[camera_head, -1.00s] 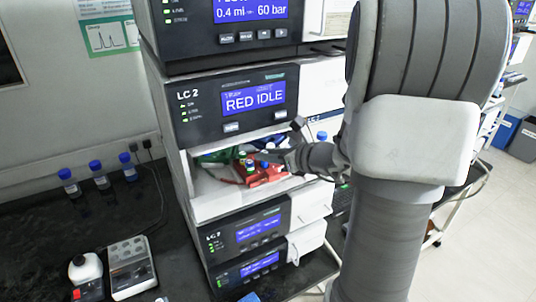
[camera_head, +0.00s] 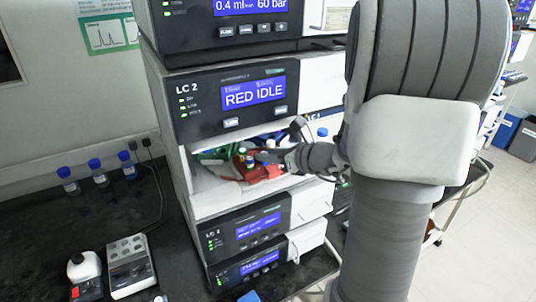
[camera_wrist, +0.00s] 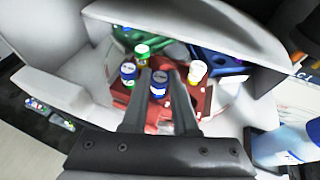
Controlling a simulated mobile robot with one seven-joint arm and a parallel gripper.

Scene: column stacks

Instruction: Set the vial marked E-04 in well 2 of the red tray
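The red tray (camera_head: 265,173) sits in the open bay of the LC 2 unit. In the wrist view the red tray (camera_wrist: 188,103) holds a blue-capped vial (camera_wrist: 128,77), a green-capped vial (camera_wrist: 142,52) and a yellow vial with a white cap (camera_wrist: 198,72). My gripper (camera_wrist: 161,80) is over the tray, its fingers close on either side of another blue-capped vial (camera_wrist: 158,90), seemingly gripping it. I cannot tell whether this vial's base is in a well. No vial label or well number is readable. In the head view my gripper (camera_head: 272,156) reaches into the bay from the right.
A green tray (camera_head: 215,154) is behind the red one, and a blue tray (camera_wrist: 222,62) is beside it. The bay's walls and the LC 2 panel (camera_head: 236,97) above leave little room. Several blue-capped bottles (camera_head: 98,172) stand on the dark bench at left.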

